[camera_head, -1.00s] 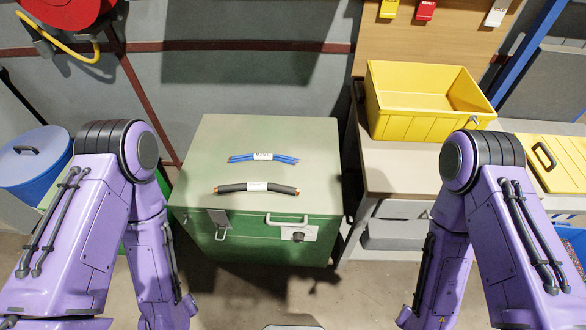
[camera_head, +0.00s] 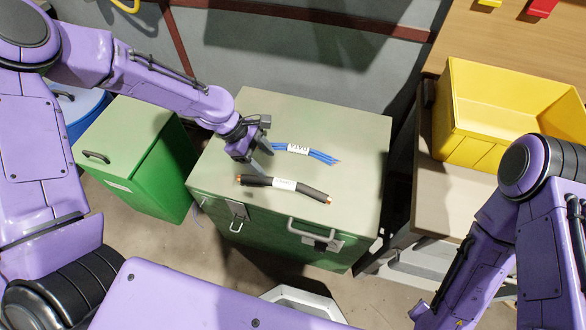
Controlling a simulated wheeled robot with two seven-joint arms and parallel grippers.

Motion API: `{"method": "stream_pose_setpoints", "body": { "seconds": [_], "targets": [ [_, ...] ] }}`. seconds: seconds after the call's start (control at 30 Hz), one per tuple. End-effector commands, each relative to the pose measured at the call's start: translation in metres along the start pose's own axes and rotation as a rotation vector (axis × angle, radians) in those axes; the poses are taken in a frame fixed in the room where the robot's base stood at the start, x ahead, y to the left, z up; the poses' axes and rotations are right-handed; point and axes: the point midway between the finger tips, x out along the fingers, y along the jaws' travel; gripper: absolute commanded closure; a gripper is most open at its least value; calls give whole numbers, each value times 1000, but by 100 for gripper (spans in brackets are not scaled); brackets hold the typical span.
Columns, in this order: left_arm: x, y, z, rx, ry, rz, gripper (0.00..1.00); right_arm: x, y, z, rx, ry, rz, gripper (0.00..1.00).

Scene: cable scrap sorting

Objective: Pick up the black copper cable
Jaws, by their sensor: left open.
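The black copper cable (camera_head: 313,192) lies on the pale green top of a green chest (camera_head: 350,140). It has a white label at its middle and copper-coloured ends. A blue cable bundle (camera_head: 322,156) with a white label reading "DATA" lies just behind it. My left gripper (camera_head: 258,168) is open and empty, over the chest top, just behind the left end of the black cable and beside the left end of the blue bundle. Whether its fingertips touch the chest top I cannot tell. My right gripper is not in view; only my right arm shows at the right.
A yellow bin (camera_head: 480,130) stands on a bench (camera_head: 445,200) right of the chest. A smaller green box (camera_head: 150,180) and a blue container (camera_head: 90,105) are at the left. The chest has a front handle (camera_head: 315,232). Its right top is clear.

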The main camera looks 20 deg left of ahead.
Motion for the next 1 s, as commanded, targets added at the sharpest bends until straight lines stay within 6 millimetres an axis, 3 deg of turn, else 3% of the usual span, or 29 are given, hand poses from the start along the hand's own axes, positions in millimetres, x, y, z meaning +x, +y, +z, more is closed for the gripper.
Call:
{"method": "stream_pose_setpoints", "body": {
  "seconds": [0.1, 0.3, 0.7, 0.97, 1.0],
  "targets": [
    [-1, 0, 2, -31, -14, -37, 38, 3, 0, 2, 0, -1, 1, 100],
    [39, 0, 9, -23, -15, -50, 38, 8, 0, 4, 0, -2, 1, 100],
    [98, -9, 12, -22, -14, -50, 38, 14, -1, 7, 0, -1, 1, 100],
    [101, -9, 12, -21, -14, -47, 38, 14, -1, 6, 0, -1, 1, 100],
    [101, -9, 12, -21, -14, -47, 48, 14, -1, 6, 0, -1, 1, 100]
  ]
}}
